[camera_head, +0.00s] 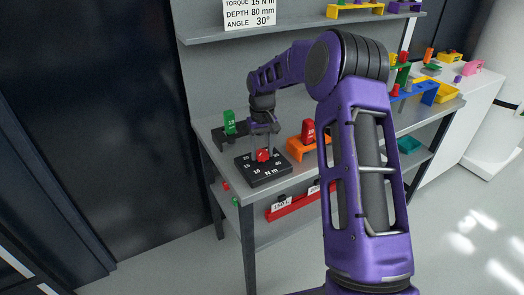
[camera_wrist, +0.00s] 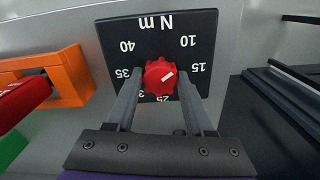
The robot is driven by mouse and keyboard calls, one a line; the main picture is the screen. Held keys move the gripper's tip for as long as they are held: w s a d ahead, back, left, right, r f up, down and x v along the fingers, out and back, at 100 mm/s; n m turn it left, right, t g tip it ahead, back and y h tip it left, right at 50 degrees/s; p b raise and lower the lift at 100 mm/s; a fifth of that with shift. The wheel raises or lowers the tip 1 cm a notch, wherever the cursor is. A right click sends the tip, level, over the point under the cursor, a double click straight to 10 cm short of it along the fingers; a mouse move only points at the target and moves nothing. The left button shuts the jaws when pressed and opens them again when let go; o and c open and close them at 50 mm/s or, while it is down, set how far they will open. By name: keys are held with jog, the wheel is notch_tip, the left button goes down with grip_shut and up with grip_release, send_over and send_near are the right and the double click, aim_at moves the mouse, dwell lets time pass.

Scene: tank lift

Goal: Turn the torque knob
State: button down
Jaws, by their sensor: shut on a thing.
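The torque knob is red with a white pointer line and sits on a black dial plate marked N m. In the head view the knob (camera_head: 262,155) is on the plate (camera_head: 265,175) on the grey bench, under my gripper (camera_head: 263,150). In the wrist view the knob (camera_wrist: 160,76) lies between the two fingertips of my gripper (camera_wrist: 159,85), which is shut on it. Its white line points to the upper right, toward the side of the 15 mark. The plate (camera_wrist: 150,30) shows 10, 15, 35 and 40; the marks near 25 are partly covered.
An orange holder (camera_head: 298,148) with a red block stands right of the plate; the orange holder also fills the left of the wrist view (camera_wrist: 68,75). A green block (camera_head: 229,122) stands behind. A sign (camera_head: 250,12) reads torque 15 N m, depth 80 mm, angle 30°.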

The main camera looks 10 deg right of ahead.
aim_at(262, 152)
jog(key=m, duration=0.6)
jog(key=shift+m, duration=0.4)
dwell(0.4)
jog(key=shift+c, duration=1.4)
grip_release()
jog(key=shift+r, duration=0.1)
notch_tip(262, 152, up, 17)
jog(key=p, duration=0.1)
jog(key=shift+r+p, duration=0.15)
jog(key=shift+p, duration=0.25)
